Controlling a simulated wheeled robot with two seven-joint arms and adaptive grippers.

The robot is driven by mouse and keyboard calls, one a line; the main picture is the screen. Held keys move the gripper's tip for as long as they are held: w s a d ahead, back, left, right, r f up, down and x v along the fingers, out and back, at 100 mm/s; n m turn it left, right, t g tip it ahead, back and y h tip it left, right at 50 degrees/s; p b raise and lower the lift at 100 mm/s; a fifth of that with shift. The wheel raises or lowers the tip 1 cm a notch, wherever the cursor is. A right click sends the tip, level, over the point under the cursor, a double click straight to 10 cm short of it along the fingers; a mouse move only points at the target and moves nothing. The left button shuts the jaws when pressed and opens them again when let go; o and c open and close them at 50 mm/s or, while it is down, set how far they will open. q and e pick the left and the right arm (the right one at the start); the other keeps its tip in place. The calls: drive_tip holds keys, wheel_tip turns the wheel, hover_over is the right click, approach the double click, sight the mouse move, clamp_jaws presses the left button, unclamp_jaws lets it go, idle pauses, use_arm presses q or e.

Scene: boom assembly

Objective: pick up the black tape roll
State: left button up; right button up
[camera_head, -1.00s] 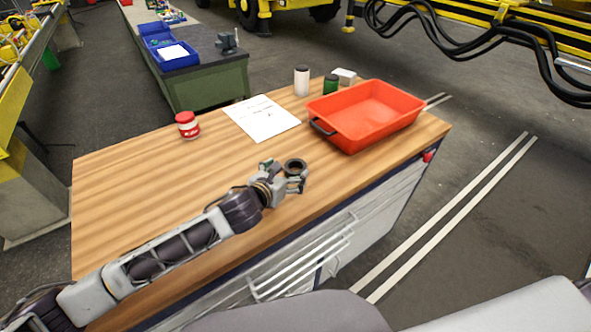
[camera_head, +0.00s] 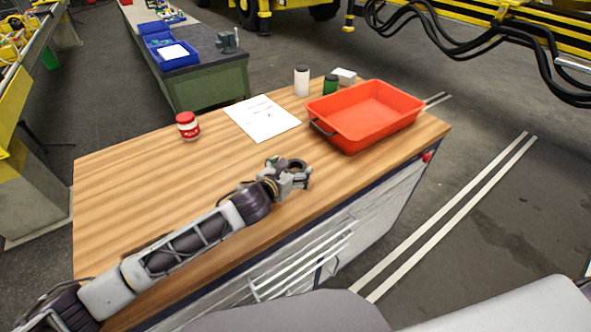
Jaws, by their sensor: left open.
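The black tape roll (camera_head: 296,166) lies on the wooden workbench (camera_head: 130,190), left of and in front of the red tray. My left gripper (camera_head: 301,174) is open at the roll, with its fingers reaching around or over it. The gripper hides part of the roll, and I cannot tell whether the fingers touch it. My right gripper is not in view.
A red tray (camera_head: 350,138) stands at the bench's right side. The bench's left part is clear.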

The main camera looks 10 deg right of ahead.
sight(299, 163)
use_arm(q)
drive_tip(key=shift+x, duration=1.5)
drive_tip(key=shift+d, duration=0.1)
drive_tip(key=c, duration=1.1)
